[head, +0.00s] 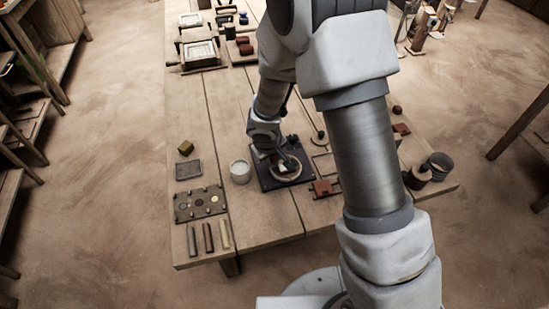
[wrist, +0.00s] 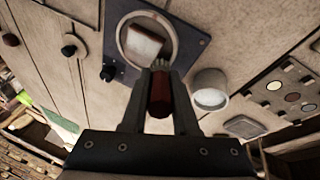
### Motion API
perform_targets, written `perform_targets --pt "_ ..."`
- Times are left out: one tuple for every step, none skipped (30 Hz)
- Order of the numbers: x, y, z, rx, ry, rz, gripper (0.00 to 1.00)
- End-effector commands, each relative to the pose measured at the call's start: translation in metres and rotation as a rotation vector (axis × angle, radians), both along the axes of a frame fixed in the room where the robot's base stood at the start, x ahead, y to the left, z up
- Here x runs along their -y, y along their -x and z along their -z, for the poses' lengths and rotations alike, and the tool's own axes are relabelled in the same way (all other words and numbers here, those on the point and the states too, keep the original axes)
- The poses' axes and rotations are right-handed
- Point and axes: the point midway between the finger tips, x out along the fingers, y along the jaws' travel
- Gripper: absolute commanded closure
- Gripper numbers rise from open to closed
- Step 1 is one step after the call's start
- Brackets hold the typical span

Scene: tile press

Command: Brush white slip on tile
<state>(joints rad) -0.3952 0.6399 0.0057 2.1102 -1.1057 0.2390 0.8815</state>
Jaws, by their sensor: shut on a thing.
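My gripper (wrist: 158,95) is shut on a brush with a red-brown handle (wrist: 159,92). The brush's pale bristles point toward the near rim of a cream ring. The tile (wrist: 143,43) lies inside this ring on a dark blue-grey board (wrist: 188,38). The tile looks mostly white, with a reddish-brown strip along one edge. I cannot tell whether the bristles touch it. In the head view my gripper (head: 276,158) is over the ring and partly hides the tile. A white cup (head: 240,171) of pale slip stands just left of the board; it also shows in the wrist view (wrist: 209,89).
A palette board with round swatches (head: 200,203), a grey slab (head: 188,170) and several coloured bars (head: 208,237) lie at the left. A red-brown tile piece (head: 322,187) and dark pots (head: 418,177) are to the right. Framed presses (head: 200,53) stand at the far end.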

Motion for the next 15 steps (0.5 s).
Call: perform_targets --pt "0.001 -0.002 -0.022 0.005 -0.004 0.006 1.0" --pt "0.001 -0.002 -0.028 0.004 -0.003 0.004 1.0" --pt "0.0 -0.001 -0.028 0.001 -0.001 0.001 1.0" --pt "0.0 -0.001 -0.031 0.0 0.0 0.0 1.0" --pt "0.0 -0.001 -0.034 0.0 0.0 0.0 1.0" --pt "-0.001 -0.002 -0.037 0.0 0.0 0.0 1.0" --pt "-0.001 -0.002 -0.04 0.001 0.001 0.0 1.0" --pt "-0.001 -0.002 -0.043 0.001 0.0 0.001 1.0" --pt "-0.001 -0.003 -0.046 0.001 0.0 0.001 1.0" --pt "-0.001 -0.003 -0.049 0.0 0.001 0.001 1.0" --pt "-0.001 -0.003 -0.051 0.0 0.001 0.001 1.0" --pt "-0.001 -0.003 -0.055 0.0 0.001 0.003 1.0" --pt "-0.001 -0.004 -0.058 0.0 0.001 0.003 1.0" --pt "-0.001 -0.004 -0.06 0.0 0.001 0.003 1.0" --pt "-0.001 -0.004 -0.064 0.001 0.001 0.004 1.0"
